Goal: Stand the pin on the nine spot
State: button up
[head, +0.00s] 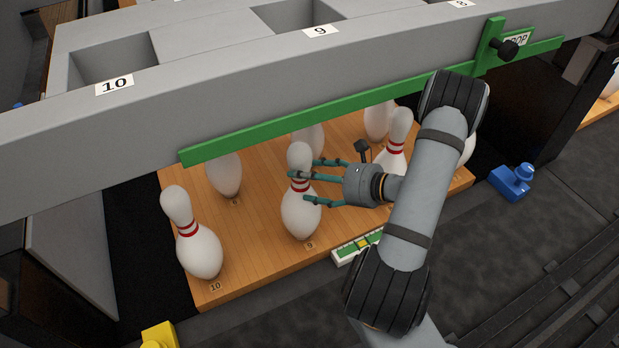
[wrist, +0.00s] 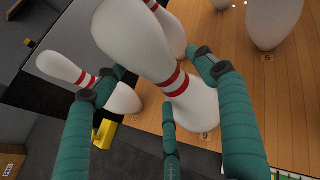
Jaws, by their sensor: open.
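The white pin (head: 301,215) with red neck bands stands upright on the wooden deck, just behind the nine label (head: 309,245). In the wrist view the pin (wrist: 192,103) fills the space between my fingers, with the nine label (wrist: 204,135) by its base. My gripper (head: 304,184) comes in level from the right at the pin's neck. Its teal fingers are open and spread around the pin. I cannot tell whether any finger touches it.
The pin on ten (head: 199,250) stands to the left, and other pins (head: 225,174) stand behind. The green bar (head: 350,103) and grey rack (head: 220,85) overhang the deck. A small level-like gauge (head: 357,246) lies at the front edge, right of the nine label.

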jog(key=shift+s+f, duration=0.1)
jog(key=shift+f, duration=0.05)
jog(key=v, duration=1.2)
jog(key=x, duration=1.2)
jog(key=shift+r, duration=0.35)
jog(key=shift+c, duration=0.4)
dwell(1.2)
